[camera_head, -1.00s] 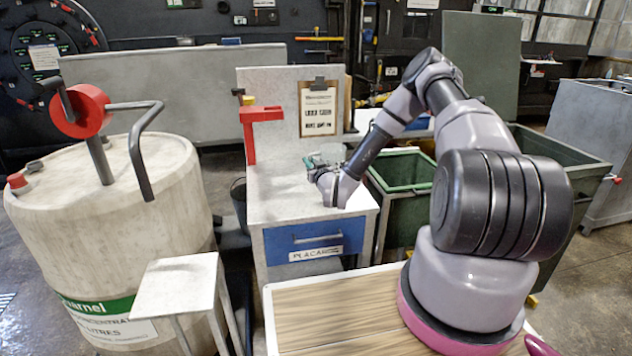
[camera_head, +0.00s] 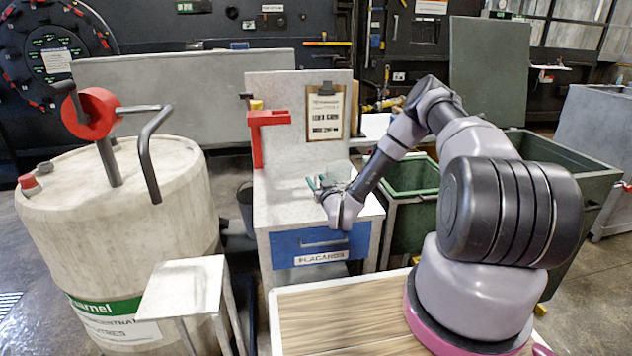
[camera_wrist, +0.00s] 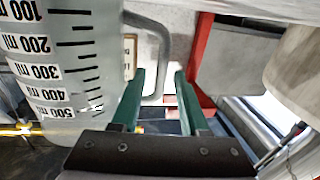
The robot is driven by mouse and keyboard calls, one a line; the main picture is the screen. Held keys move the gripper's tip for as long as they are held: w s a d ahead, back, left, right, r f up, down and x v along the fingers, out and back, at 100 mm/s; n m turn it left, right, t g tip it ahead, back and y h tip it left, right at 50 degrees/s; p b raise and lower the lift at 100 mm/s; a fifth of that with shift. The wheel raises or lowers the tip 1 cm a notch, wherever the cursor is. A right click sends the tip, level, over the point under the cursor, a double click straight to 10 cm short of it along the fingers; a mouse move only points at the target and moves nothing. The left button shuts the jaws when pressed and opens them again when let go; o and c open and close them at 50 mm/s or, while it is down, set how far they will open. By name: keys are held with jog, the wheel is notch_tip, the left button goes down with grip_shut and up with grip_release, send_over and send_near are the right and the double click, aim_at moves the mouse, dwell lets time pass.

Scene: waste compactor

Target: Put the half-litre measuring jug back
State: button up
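The half-litre measuring jug (camera_wrist: 65,70) fills the left of the wrist view, clear with black marks from 100 to 500 ml. Its grey curved handle (camera_wrist: 158,45) reaches in front of my gripper (camera_wrist: 160,85), its lower end between the two green fingertips. The fingers stand apart, with a gap visible at least on the right side. In the head view my gripper (camera_head: 318,183) is low over the grey bench top (camera_head: 275,200). The jug is small and faint there, partly hidden by my wrist, so I cannot tell whether it touches the bench.
A red bracket (camera_head: 257,135) stands at the bench's left back, beside a clipboard (camera_head: 325,112) on the back panel. A blue drawer (camera_head: 318,246) is below. Green bins (camera_head: 412,180) are to the right. A large drum (camera_head: 110,220) and small stand (camera_head: 185,285) are left.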

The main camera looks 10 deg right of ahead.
jog(key=shift+s+r, duration=0.1)
jog(key=shift+s, duration=0.05)
jog(key=s, duration=0.3)
jog(key=s+d, duration=0.1)
jog(key=s, duration=0.7)
jog(key=shift+s+d, duration=0.25)
jog(key=shift+d, duration=0.15)
